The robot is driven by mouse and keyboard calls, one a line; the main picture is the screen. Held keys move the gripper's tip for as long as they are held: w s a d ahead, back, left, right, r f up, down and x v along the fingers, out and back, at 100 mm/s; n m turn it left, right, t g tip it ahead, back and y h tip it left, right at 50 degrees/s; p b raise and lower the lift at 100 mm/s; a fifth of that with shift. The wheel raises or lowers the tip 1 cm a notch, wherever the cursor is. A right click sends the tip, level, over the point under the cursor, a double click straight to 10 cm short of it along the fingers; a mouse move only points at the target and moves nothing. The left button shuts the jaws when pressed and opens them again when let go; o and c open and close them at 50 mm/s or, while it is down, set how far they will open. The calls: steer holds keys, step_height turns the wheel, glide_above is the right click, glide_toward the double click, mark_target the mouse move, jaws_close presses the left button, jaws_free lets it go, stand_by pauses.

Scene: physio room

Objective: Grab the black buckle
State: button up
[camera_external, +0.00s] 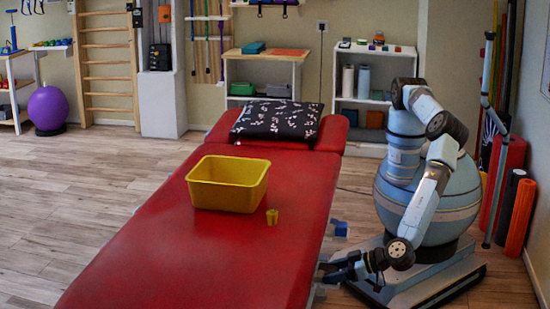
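I cannot make out a black buckle for sure in this view. My gripper (338,269) is dark and hangs low at the right edge of the red treatment table (190,262), near its front part. Its fingers point left toward the table's side. They are small and dark, so I cannot tell whether they are open or shut, or whether anything is between them. A small blue piece (340,228) sits at the table's right side, a little beyond my gripper.
On the table stand a yellow bin (228,198), a small yellow object (272,217) and a black patterned pillow (278,121). The table's front half is bare. Shelves (375,98) line the back wall. Upright rolls (520,215) stand at the right. A purple ball (51,108) is far left.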

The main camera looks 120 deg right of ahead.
steer(key=c, duration=0.6)
